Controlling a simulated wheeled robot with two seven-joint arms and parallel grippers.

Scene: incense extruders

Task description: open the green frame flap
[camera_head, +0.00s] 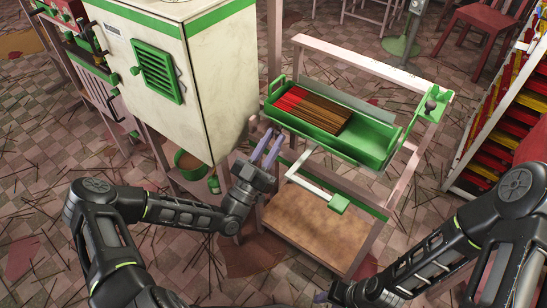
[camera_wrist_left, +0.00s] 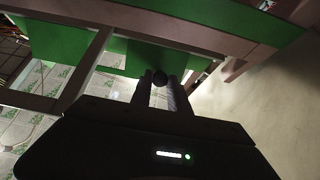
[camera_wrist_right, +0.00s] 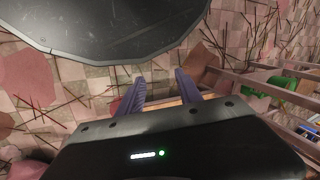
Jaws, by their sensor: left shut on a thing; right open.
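A pale frame stand (camera_head: 365,66) with green parts stands in the middle of the head view. My left gripper (camera_head: 272,140) is at its left side, below the green tray's left end. In the left wrist view, the fingers (camera_wrist_left: 160,82) are shut on a small dark round knob (camera_wrist_left: 160,76) in front of a green panel (camera_wrist_left: 140,58). I take this panel for the flap; the head view does not show it clearly. My right gripper (camera_head: 322,297) is low at the bottom edge, and its fingers (camera_wrist_right: 160,90) are apart and empty in the right wrist view.
The green tray (camera_head: 375,142) on the stand holds red and brown sticks (camera_head: 315,112). A pale arm with a green block (camera_head: 339,203) sticks out below. A cream cabinet (camera_head: 190,75) stands close on the left. A rack (camera_head: 500,110) is at the right.

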